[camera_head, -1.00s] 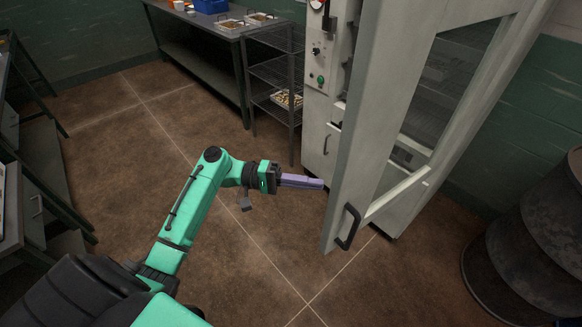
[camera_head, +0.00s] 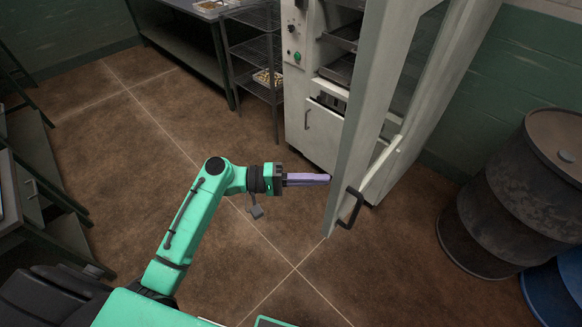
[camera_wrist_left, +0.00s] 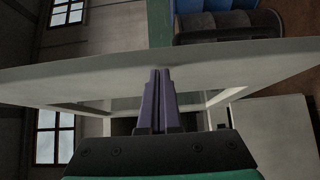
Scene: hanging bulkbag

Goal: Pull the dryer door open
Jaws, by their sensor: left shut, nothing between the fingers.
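The dryer door (camera_head: 364,150) stands ajar, swung out from the pale dryer cabinet (camera_head: 318,140), with racks and trays inside showing through the gap. Its dark handle (camera_head: 351,208) is on the outer face near the lower free edge. My left gripper (camera_head: 328,179) is shut and empty, its purple fingers pointing right at the door's inner side by the free edge. In the left wrist view the closed fingers (camera_wrist_left: 158,75) meet the pale door panel (camera_wrist_left: 230,62) in line of sight; whether they touch it I cannot tell. My right gripper is not in view.
A dark drum (camera_head: 510,200) stands on the right, with a blue drum (camera_head: 555,290) in front of it. A wire rack (camera_head: 252,50) and a steel table (camera_head: 185,45) are behind. The brown floor (camera_head: 130,150) is clear at left centre.

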